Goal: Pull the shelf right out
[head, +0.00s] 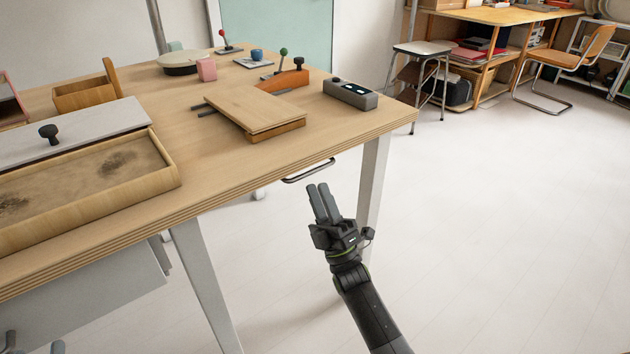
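A dark metal bar handle (308,172) shows just below the front edge of the wooden table (300,150), toward the table's right corner. The shelf it would belong to is hidden under the tabletop. My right gripper (318,187) is just below and to the right of the handle in the picture, with its fingers pointing up toward the table edge. Its two fingers look close together, with no visible bar between them; this angle does not show their opening clearly. Only small parts of my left gripper (34,344) show at the bottom left corner, far from the handle.
A pale table leg (372,190) stands right of the handle, and another leg (205,285) stands to the left. A grey panel (95,305) hangs under the table's left part. A wooden tray (85,185) and several props stand on top. The floor to the right is clear.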

